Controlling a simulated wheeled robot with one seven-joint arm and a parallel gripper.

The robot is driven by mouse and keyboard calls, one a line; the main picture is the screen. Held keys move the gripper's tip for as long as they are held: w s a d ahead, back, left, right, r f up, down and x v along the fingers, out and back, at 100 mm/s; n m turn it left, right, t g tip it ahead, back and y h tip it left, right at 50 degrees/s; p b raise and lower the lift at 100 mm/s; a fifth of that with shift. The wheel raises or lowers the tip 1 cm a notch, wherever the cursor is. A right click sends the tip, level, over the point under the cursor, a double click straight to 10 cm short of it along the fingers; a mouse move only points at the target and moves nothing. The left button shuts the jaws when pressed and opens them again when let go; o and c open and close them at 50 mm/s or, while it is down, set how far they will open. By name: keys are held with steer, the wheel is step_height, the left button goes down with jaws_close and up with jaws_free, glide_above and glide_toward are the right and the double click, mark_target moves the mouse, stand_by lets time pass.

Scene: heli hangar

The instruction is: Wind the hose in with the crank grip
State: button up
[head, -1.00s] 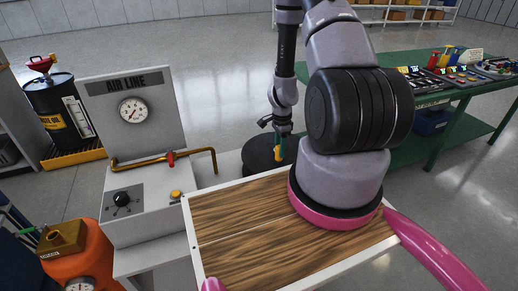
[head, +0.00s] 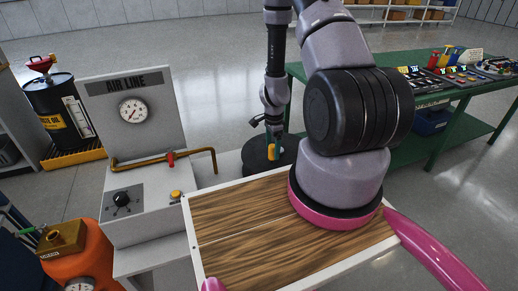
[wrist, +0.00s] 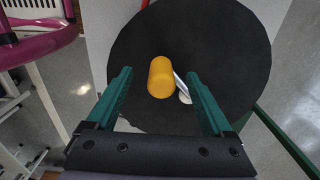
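The crank grip is a small yellow-orange cylinder (head: 271,153) on the black round hose reel (head: 256,163), beyond the wooden-topped bench. In the wrist view the grip (wrist: 161,78) shows above the black disc (wrist: 225,50), with a pale metal crank arm (wrist: 182,88) beside it. My gripper (head: 271,143) points down over the reel at the grip. Its two green fingers are spread, one on each side of the grip in the wrist view, with a visible gap on both sides. The hose itself cannot be made out.
A grey AIR LINE panel (head: 160,90) with a gauge and a bent brass pipe (head: 140,163) stands left of the reel. A green table (head: 465,110) with tools is at the right. An orange tank (head: 85,265) is at the lower left. Open floor lies behind.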

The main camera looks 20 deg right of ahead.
steer(key=shift+r, duration=4.5)
steer(key=shift+w+a+r, duration=0.1)
steer(key=shift+w+r, duration=0.05)
steer(key=shift+r, duration=0.15)
steer(key=a+r+n+t+y, duration=0.1)
steer(key=a+r+n+t, duration=0.2)
steer(key=r, duration=0.9)
steer(key=a+r+n+t+y, duration=0.1)
steer(key=a+r+n, duration=0.25)
steer(key=r, duration=0.95)
steer(key=s+a+r+n+t, duration=0.3)
steer(key=s+r+n, duration=0.4)
steer(key=s+r, duration=1)
steer(key=shift+a+r, duration=0.25)
steer(key=shift+r, duration=0.3)
